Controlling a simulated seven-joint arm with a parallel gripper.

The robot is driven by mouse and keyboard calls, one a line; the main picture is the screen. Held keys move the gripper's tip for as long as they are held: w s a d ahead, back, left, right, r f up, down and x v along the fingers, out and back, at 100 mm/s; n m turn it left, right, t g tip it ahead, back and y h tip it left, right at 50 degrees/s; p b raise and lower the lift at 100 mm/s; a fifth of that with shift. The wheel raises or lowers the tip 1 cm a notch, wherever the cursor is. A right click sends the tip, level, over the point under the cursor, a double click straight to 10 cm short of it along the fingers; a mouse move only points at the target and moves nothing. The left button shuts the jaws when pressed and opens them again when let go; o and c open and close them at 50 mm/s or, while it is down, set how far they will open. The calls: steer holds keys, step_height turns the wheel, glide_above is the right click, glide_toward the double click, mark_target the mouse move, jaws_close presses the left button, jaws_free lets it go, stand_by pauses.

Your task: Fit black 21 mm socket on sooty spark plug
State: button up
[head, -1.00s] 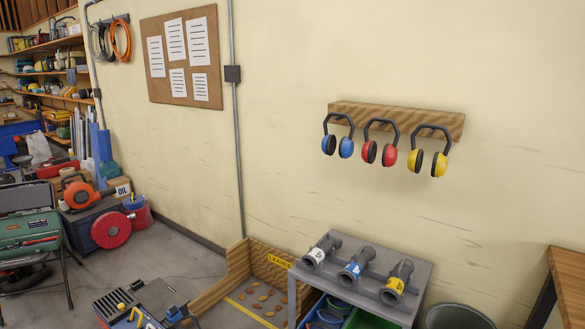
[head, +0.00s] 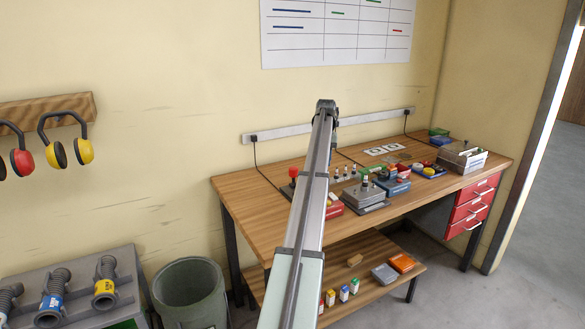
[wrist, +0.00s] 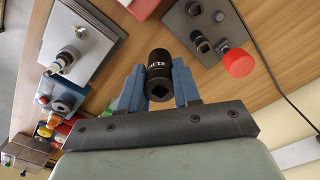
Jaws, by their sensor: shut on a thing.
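In the wrist view my gripper (wrist: 158,70) is shut on a black socket (wrist: 158,77), one blue jaw on each side. Pale lettering shows on the socket's side, and its square drive hole faces the camera. The socket is above the wooden bench, apart from the things on it. A grey metal block (wrist: 70,42) lies at the upper left of that view, with a white-tipped spark plug (wrist: 82,33) on it. I cannot tell which plug is sooty. My arm hides the gripper there.
A dark socket plate (wrist: 192,28) with several black sockets and a red knob (wrist: 238,62) is at the wrist view's upper right. Small boxes and a metal case (head: 462,157) stand along the bench (head: 262,222). A bin (head: 190,290) stands left of it.

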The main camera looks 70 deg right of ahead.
steer(key=s+d+r+m, duration=0.1)
steer(key=s+r, duration=0.2)
steer(key=s, duration=0.5)
steer(key=s+d+r+m, duration=0.1)
steer(key=s+r, duration=0.3)
steer(key=s, duration=0.5)
steer(key=shift+a+f, duration=0.2)
steer(key=shift+f, duration=2.5)
steer(key=shift+f, duration=3.1)
steer(key=o, duration=1.1)
steer(key=shift+r, duration=3.5)
